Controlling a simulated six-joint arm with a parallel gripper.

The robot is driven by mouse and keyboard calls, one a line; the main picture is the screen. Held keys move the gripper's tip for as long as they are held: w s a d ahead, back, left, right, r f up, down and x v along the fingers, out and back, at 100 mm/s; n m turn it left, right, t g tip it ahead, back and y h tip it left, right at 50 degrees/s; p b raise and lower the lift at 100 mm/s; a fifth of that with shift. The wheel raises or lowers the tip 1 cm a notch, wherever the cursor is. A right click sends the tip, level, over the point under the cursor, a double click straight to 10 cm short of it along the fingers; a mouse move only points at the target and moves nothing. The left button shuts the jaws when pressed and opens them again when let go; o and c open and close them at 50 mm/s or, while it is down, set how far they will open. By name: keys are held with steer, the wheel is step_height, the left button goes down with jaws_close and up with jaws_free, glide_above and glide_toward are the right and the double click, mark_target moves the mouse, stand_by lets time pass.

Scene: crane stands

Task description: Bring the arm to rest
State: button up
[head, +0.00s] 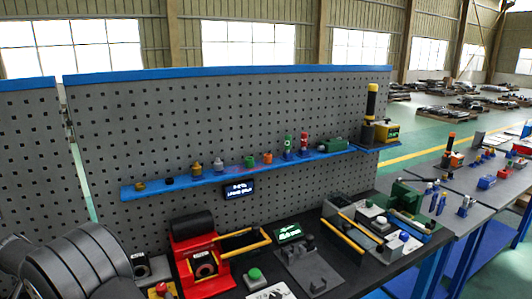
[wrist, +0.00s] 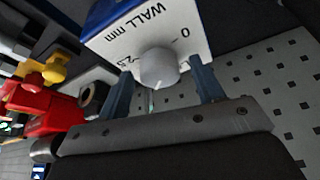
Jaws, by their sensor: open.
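My gripper (wrist: 162,72) shows in the wrist view with its two blue-grey fingers spread apart. Between and beyond the fingers is a round grey knob (wrist: 158,68) on a white box (wrist: 195,25) marked "WALL mm". The fingers stand on either side of the knob; I cannot tell whether they touch it. Nothing is clearly held. In the head view my grey arm fills the lower left corner, and the gripper's fingers do not show there.
A red machine (head: 200,262) stands on the dark bench right of my arm. A blue shelf (head: 225,172) with several small parts crosses the pegboard (head: 150,120). Grey fixtures (head: 308,268) stand farther right. In the wrist view, red and yellow parts (wrist: 40,95) lie at left.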

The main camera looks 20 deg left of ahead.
steer(key=v, duration=1.7)
steer(key=x, duration=1.7)
steer(key=shift+f, duration=0.2)
steer(key=shift+d+r+n+y, duration=0.1)
steer(key=shift+r+n+y, duration=0.2)
steer(key=shift+n, duration=0.5)
steer(key=n+g, duration=0.1)
steer(key=n, duration=0.2)
steer(key=n+g+y, duration=0.1)
steer(key=n, duration=0.2)
steer(key=shift+w+f+y, duration=0.1)
steer(key=shift+w+y, duration=0.05)
steer(key=shift+y, duration=0.15)
steer(key=v, duration=1)
steer(key=shift+w, duration=0.2)
